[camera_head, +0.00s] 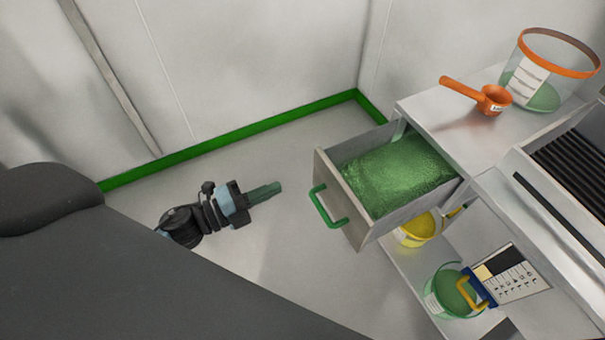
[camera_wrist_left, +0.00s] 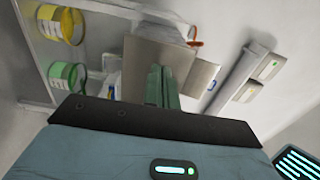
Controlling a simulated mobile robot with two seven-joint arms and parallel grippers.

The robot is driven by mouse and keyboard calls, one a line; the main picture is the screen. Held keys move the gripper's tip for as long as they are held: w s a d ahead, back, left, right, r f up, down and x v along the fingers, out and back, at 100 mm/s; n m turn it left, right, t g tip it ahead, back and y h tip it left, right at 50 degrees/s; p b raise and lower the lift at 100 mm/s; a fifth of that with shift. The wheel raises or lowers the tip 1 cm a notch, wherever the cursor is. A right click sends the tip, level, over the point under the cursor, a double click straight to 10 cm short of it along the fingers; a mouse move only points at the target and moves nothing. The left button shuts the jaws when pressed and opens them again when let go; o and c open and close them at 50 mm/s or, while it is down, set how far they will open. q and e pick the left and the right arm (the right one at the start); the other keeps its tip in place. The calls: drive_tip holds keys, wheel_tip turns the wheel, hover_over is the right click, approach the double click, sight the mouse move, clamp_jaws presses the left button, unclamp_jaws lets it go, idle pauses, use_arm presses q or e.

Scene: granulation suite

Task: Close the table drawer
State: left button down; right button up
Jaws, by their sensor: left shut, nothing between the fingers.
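The table drawer (camera_head: 343,208) is pulled out from the steel table (camera_head: 432,127). It has a grey front with a green bar handle (camera_head: 324,206). A green bag-like filling (camera_head: 395,174) lies inside it. My left gripper (camera_head: 274,188) is to the left of the drawer front, apart from the handle, with its fingers pointing towards it. The gripper is shut and empty. In the left wrist view its green fingers (camera_wrist_left: 161,82) stand in front of the pale drawer front (camera_wrist_left: 195,78), and the handle cannot be made out there. My right gripper is not in view.
An orange scoop (camera_head: 490,100) and a clear orange-rimmed tub (camera_head: 540,92) stand on the tabletop. A yellow container (camera_head: 417,231) and a green container (camera_head: 448,293) sit on the lower shelf. The floor between gripper and drawer is clear.

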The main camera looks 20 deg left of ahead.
sight(315, 171)
use_arm(q)
drive_tip(key=x, duration=0.8)
drive_tip(key=shift+w+d+p, duration=0.1)
drive_tip(key=shift+d+p, duration=0.05)
drive_tip(key=shift+p, duration=0.25)
drive_tip(key=shift+w+d, duration=0.3)
drive_tip(key=shift+w, duration=0.15)
drive_tip(key=b+x, duration=0.3)
drive_tip(key=x, duration=1.3)
drive_tip(key=shift+w+d, duration=0.2)
drive_tip(key=shift+d, duration=0.05)
drive_tip(key=shift+w+d, duration=0.2)
drive_tip(key=shift+w, duration=0.05)
